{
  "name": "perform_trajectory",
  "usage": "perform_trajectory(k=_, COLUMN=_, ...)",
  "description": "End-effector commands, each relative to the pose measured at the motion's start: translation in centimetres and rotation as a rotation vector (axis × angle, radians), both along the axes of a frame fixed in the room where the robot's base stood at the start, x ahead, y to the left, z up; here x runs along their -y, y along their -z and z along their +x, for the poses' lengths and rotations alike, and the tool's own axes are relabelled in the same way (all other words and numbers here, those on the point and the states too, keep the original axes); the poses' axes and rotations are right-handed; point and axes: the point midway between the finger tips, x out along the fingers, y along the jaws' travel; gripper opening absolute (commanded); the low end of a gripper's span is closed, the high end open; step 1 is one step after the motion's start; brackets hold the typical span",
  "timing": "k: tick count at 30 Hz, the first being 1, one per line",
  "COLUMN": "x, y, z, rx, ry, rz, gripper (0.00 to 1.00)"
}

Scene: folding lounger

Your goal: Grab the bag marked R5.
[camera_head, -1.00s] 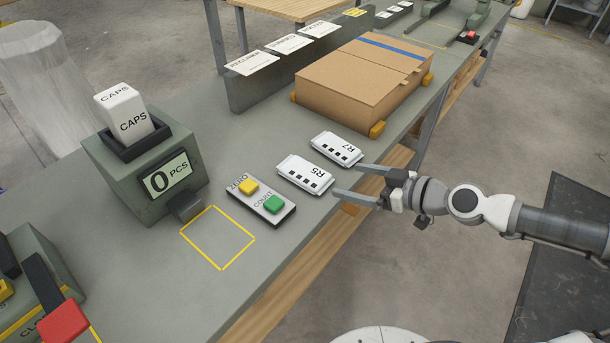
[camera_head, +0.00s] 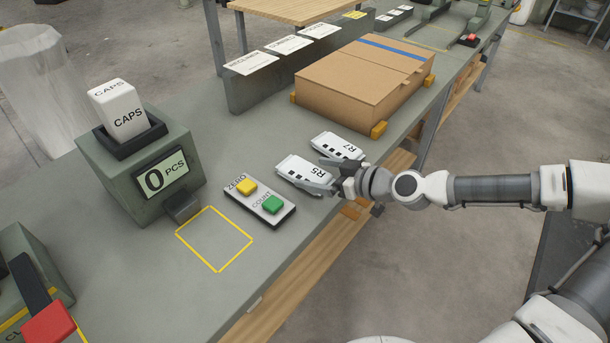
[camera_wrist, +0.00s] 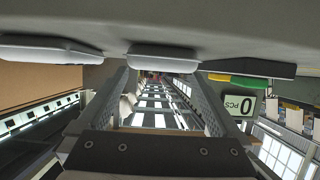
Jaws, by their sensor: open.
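The bag marked R5 (camera_head: 297,169) is a flat white packet with dark squares, lying on the grey bench. My gripper (camera_head: 313,174) is open over its right end, with one finger along each side in the picture. In the wrist view, which is upside down, the R5 bag (camera_wrist: 163,58) lies ahead between my open fingers (camera_wrist: 160,95). I cannot tell whether the fingers touch it. A like bag marked R7 (camera_head: 338,146) lies just behind, partly hidden by my upper finger, and shows at left in the wrist view (camera_wrist: 48,48).
A panel with yellow and green buttons (camera_head: 259,202) sits left of R5. A counter reading 0 PCS (camera_head: 150,165) holds a CAPS box (camera_head: 121,110). A cardboard box (camera_head: 362,80) stands behind the bags. A yellow outlined square (camera_head: 215,238) on the bench is empty.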

Motion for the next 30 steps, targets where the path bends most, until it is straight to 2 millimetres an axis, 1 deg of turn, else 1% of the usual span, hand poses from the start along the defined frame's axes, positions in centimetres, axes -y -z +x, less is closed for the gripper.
perform_trajectory(k=1, x=-0.6, y=0.6, z=0.4, rx=0.001, ry=-0.004, rz=-0.001, gripper=1.00)
perform_trajectory(k=3, x=-1.4, y=1.0, z=0.9, rx=0.000, ry=-0.004, rz=-0.001, gripper=1.00)
perform_trajectory(k=7, x=-2.4, y=1.5, z=1.7, rx=0.000, ry=-0.004, rz=-0.001, gripper=1.00)
perform_trajectory(k=11, x=-2.9, y=1.7, z=2.2, rx=0.000, ry=-0.002, rz=-0.001, gripper=1.00)
perform_trajectory(k=18, x=-2.9, y=1.6, z=2.2, rx=-0.001, ry=-0.001, rz=-0.001, gripper=1.00)
perform_trajectory(k=20, x=-2.9, y=1.6, z=2.2, rx=-0.001, ry=-0.001, rz=-0.001, gripper=0.89)
perform_trajectory(k=21, x=-2.9, y=1.6, z=2.2, rx=-0.001, ry=-0.001, rz=-0.001, gripper=0.82)
perform_trajectory(k=26, x=-2.9, y=1.6, z=2.2, rx=-0.001, ry=-0.001, rz=-0.001, gripper=0.53)
perform_trajectory(k=27, x=-2.9, y=1.6, z=2.2, rx=-0.001, ry=-0.001, rz=-0.001, gripper=0.46)
perform_trajectory(k=29, x=-2.9, y=1.6, z=2.2, rx=0.000, ry=-0.001, rz=0.000, gripper=0.35)
perform_trajectory(k=30, x=-2.9, y=1.6, z=2.2, rx=0.000, ry=-0.001, rz=0.000, gripper=0.32)
